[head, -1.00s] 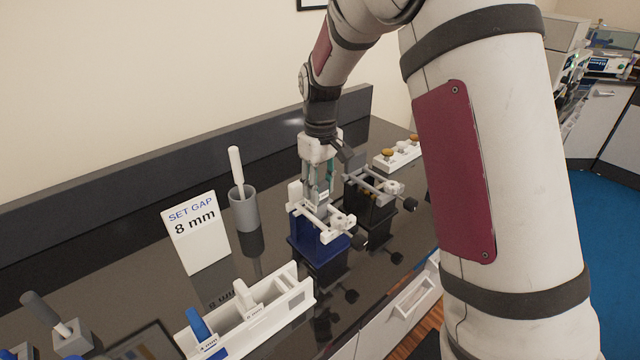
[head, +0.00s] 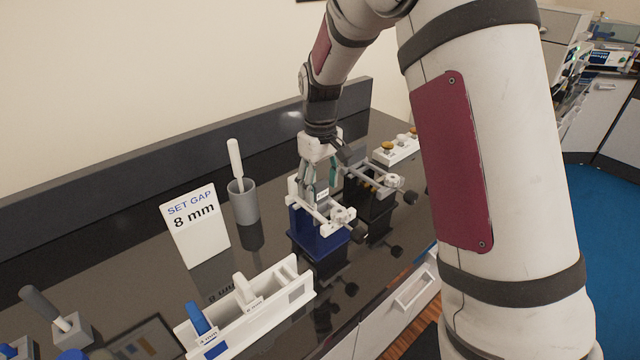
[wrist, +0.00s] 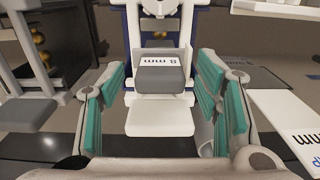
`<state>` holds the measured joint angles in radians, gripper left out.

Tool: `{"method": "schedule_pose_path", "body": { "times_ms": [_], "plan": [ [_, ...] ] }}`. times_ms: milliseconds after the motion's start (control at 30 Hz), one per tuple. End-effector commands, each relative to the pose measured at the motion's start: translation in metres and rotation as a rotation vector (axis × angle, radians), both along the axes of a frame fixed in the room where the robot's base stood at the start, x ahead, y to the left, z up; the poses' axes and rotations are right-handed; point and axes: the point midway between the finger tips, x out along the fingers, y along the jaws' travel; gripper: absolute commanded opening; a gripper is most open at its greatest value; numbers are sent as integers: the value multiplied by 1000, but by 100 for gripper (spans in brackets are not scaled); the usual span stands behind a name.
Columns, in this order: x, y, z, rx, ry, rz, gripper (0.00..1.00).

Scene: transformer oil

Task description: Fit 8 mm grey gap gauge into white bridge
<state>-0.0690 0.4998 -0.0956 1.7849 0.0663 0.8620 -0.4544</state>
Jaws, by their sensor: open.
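The grey gap gauge (wrist: 160,78), marked 8 mm, sits at the white bridge (head: 321,213) on the blue base (head: 318,238). Its white lower part (wrist: 160,116) faces the wrist camera. My gripper (head: 321,183) is over the bridge. In the wrist view my gripper (wrist: 163,105) is open, with teal pads either side of the gauge and a visible gap on both sides. How deeply the gauge is seated in the bridge cannot be told.
A second bridge on a black base (head: 368,208) stands close on the right. A white rack (head: 262,312) holds a blue and a white gauge in front. A SET GAP 8 mm sign (head: 196,228) and a grey cup (head: 243,203) stand left. Dark counter between them is free.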

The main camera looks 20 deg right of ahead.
Motion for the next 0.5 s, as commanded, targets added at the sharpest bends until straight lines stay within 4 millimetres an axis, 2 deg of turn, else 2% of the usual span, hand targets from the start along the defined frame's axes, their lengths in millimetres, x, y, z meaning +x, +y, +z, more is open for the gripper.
{"method": "schedule_pose_path", "body": {
  "times_ms": [167,267,500],
  "plan": [
    [0,0,3,0,-1,0,58],
    [1,0,12,1,-4,0,58],
    [1,0,58,1,-5,-1,58]
  ]
}}
